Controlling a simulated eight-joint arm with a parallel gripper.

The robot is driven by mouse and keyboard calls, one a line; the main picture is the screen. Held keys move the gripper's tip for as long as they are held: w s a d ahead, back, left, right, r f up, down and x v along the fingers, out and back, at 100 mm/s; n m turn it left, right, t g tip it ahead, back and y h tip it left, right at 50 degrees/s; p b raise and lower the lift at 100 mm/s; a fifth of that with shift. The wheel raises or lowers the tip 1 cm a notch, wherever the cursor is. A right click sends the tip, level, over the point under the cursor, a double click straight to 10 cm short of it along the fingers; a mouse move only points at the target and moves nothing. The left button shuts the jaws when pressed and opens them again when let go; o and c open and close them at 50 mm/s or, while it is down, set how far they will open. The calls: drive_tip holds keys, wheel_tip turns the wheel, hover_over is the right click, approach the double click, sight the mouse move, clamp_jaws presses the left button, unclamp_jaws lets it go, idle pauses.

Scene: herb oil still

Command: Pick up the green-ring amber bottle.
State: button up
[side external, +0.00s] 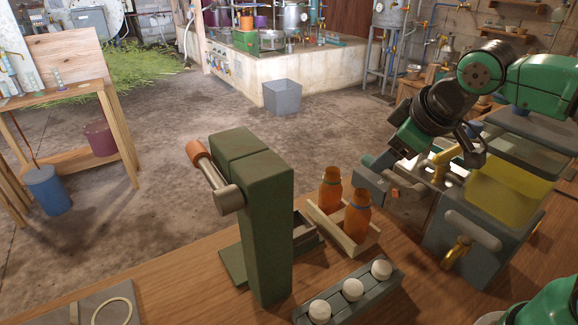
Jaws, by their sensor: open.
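Two amber bottles stand upright in a small wooden tray (323,225). The rear-left amber bottle (330,195) has a neck ring that looks green. The front-right amber bottle (357,219) has a neck ring that looks blue. The rings are small, so their colours are hard to tell for sure. My gripper (372,180) is open, just right of the bottles and around the height of their necks. Its fingers come close to the front-right bottle in the picture; I cannot tell whether they touch. Nothing shows held in it.
A green press (265,225) with an orange-handled lever stands left of the tray. A grey rack (377,291) with white caps is in front. A vessel with yellow liquid (503,195) and a brass tap stands at right. Bare wooden bench (190,270) lies at front left.

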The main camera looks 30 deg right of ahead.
drive_tip(key=n+h, duration=0.1)
drive_tip(key=n, duration=0.1)
drive_tip(key=n+t+h, duration=0.3)
drive_tip(key=n+h, duration=0.5)
drive_tip(key=n, duration=1.3)
hover_over(331, 169)
drive_tip(key=s+a, duration=0.3)
drive_tip(key=a, duration=0.1)
drive_tip(key=f, duration=0.5)
drive_tip(key=d+f, duration=0.1)
drive_tip(key=f, duration=0.1)
drive_tip(key=shift+f, duration=0.65)
drive_tip(key=shift+w+d+f, duration=0.1)
drive_tip(key=shift+d+f, duration=0.05)
drive_tip(key=shift+f, duration=0.05)
drive_tip(key=shift+x, duration=2.55)
clamp_jaws()
